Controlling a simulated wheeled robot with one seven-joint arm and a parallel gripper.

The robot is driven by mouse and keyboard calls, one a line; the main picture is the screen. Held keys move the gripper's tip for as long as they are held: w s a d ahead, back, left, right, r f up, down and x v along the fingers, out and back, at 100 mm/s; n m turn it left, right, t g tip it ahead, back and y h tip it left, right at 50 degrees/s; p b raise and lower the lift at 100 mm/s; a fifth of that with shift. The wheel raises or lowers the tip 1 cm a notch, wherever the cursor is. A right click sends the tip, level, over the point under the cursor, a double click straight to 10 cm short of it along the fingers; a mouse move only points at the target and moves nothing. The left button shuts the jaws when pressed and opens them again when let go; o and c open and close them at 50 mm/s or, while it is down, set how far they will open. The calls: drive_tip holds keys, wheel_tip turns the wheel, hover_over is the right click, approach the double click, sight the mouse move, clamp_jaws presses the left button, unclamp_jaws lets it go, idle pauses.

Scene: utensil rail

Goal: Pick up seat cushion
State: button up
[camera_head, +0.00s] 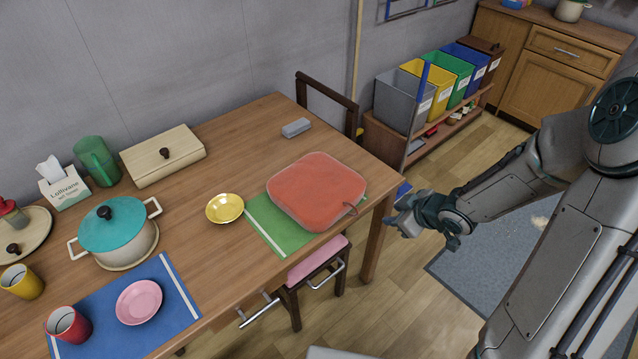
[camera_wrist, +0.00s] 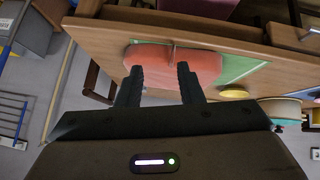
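The seat cushion (camera_head: 317,190) is a flat red-orange square with rounded corners and a dark loop at its near right corner. It lies on the wooden table (camera_head: 180,215), partly over a green placemat (camera_head: 274,226). My gripper (camera_head: 400,216) is off the right end of the table, apart from the cushion. In the wrist view the cushion (camera_wrist: 196,66) shows beyond the two dark fingers of my gripper (camera_wrist: 160,80), which are spread with nothing between them.
A yellow bowl (camera_head: 225,208) sits left of the cushion and a grey case (camera_head: 296,128) behind it. A pink-seated chair (camera_head: 318,262) stands at the near table side, a dark chair (camera_head: 326,97) at the far end. Colored bins (camera_head: 405,100) stand along the wall.

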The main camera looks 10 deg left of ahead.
sight(357, 214)
drive_tip(key=shift+n+y, duration=0.4)
drive_tip(key=shift+y, duration=0.3)
drive_tip(key=shift+s+a+b+x, duration=0.2)
drive_tip(key=shift+b+x, duration=0.6)
drive_tip(key=shift+x, duration=1.65)
drive_tip(key=shift+s+a+b+x, duration=0.2)
drive_tip(key=shift+b+x, duration=0.55)
drive_tip(key=shift+x, duration=1.75)
drive_tip(key=shift+s+a+b+x, duration=0.2)
drive_tip(key=shift+b+x, duration=0.6)
drive_tip(key=shift+x, duration=1.65)
drive_tip(key=shift+c, duration=0.3)
clamp_jaws()
